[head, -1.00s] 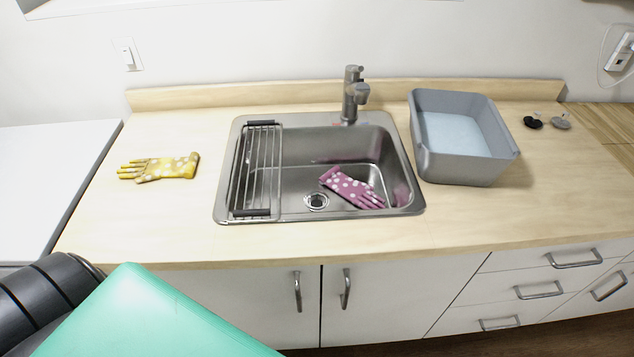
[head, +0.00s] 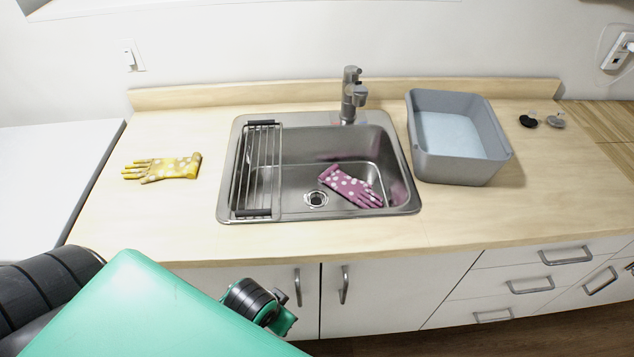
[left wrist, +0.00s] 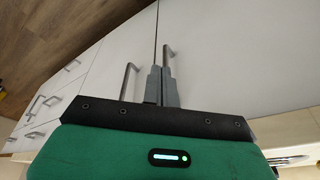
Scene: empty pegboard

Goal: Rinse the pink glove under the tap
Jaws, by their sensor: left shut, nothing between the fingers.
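The pink glove with white dots (head: 351,187) lies in the right part of the sink basin (head: 282,205), beside the drain. The tap (head: 352,98) stands at the sink's back edge, and I see no water running from it. My left gripper (left wrist: 162,72) shows in the left wrist view, shut and empty, in front of the white cabinet doors and their handles. In the head view only parts of my left arm show, low in front of the counter, well away from the glove. My right gripper is in neither view.
A wire rack (head: 258,170) covers the sink's left side. A yellow dotted glove (head: 162,168) lies on the counter to the left. Door handles (head: 344,285) stick out below the counter.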

